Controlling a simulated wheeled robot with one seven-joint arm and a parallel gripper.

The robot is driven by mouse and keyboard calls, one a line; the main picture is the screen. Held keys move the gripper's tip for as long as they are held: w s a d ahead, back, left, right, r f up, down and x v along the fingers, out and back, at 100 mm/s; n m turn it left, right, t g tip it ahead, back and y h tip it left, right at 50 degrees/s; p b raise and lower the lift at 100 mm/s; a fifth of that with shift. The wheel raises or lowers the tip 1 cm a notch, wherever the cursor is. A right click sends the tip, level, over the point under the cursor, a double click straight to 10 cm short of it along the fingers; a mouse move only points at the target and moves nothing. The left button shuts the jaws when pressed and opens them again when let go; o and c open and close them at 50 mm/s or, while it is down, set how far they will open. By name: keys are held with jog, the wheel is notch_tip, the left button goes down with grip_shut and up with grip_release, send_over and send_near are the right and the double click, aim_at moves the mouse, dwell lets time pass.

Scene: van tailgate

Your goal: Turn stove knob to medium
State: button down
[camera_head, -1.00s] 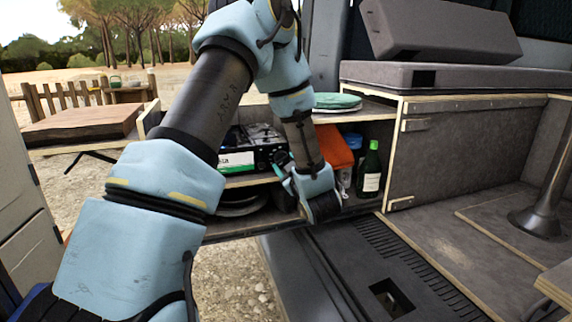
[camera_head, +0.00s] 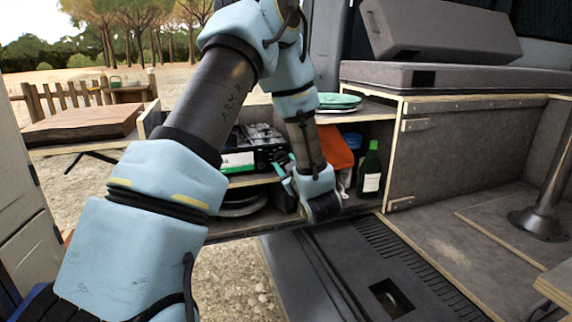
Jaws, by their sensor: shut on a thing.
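A dark camping stove (camera_head: 262,140) with a white and green label (camera_head: 238,161) on its front stands on the upper shelf of the van's tailgate unit. My gripper (camera_head: 281,168) is at the right front of the stove, pointing in toward it. Its fingers are small in view and partly hidden by my wrist. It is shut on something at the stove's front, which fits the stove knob. The knob itself is hidden, so its setting cannot be read.
An orange item (camera_head: 336,148), a blue item (camera_head: 352,141) and a green bottle (camera_head: 370,168) stand just right of my wrist. A green plate-like item (camera_head: 338,101) lies on the top board. Dark round cookware (camera_head: 238,203) is on the lower shelf.

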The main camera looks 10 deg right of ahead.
jog(key=m+p, duration=0.1)
jog(key=m, duration=0.4)
jog(key=m+p, duration=0.2)
jog(key=m, duration=0.2)
jog(key=shift+m, duration=0.4)
jog(key=shift+f, duration=0.1)
dwell(0.4)
jog(key=shift+c, duration=1.7)
grip_release()
jog(key=s+d+b, duration=0.1)
jog(key=s, duration=0.9)
jog(key=shift+s+d, duration=0.2)
jog(key=shift+s, duration=0.2)
